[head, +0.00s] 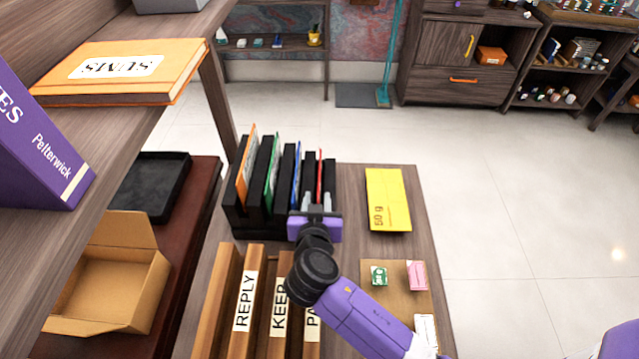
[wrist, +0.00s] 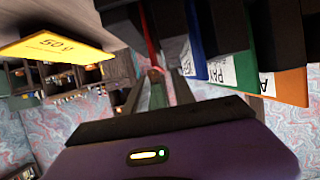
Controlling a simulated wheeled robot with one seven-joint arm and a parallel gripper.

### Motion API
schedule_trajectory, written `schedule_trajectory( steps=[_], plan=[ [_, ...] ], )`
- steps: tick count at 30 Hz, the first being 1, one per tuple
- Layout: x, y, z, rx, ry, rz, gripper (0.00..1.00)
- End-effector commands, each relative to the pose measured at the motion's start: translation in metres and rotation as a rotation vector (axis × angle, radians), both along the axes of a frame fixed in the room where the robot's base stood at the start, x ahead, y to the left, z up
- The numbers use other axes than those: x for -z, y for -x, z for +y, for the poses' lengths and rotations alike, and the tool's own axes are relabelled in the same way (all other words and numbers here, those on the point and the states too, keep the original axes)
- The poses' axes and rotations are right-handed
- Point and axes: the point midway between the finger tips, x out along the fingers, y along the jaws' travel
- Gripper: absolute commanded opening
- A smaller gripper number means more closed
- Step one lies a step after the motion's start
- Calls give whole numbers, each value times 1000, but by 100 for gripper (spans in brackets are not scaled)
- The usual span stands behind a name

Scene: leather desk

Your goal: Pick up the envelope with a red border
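The envelope with a red border (head: 320,174) stands upright in a slot of the black rack (head: 232,214), toward its right end. In the wrist view its thin red edge (wrist: 150,42) runs down toward the fingers. My gripper (head: 316,198) is at the near side of the rack, in front of this envelope. Its two grey fingers are apart, one on either side of the red edge's line, and it is open. I cannot tell whether the fingers touch the envelope. My gripper (wrist: 158,88) hides the lower part of the envelope.
Orange (head: 246,160), green (head: 272,170) and blue (head: 296,170) bordered envelopes stand to the left in the rack. A yellow packet (head: 388,199) lies to the right. Wooden labelled dividers (head: 247,297) are in front.

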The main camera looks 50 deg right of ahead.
Motion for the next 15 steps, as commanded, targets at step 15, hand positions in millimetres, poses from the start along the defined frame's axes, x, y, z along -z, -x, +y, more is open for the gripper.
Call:
schedule_trajectory(
  steps=[15],
  plan=[
    [21,-34,-45,0,-1,2,31]
  ],
)
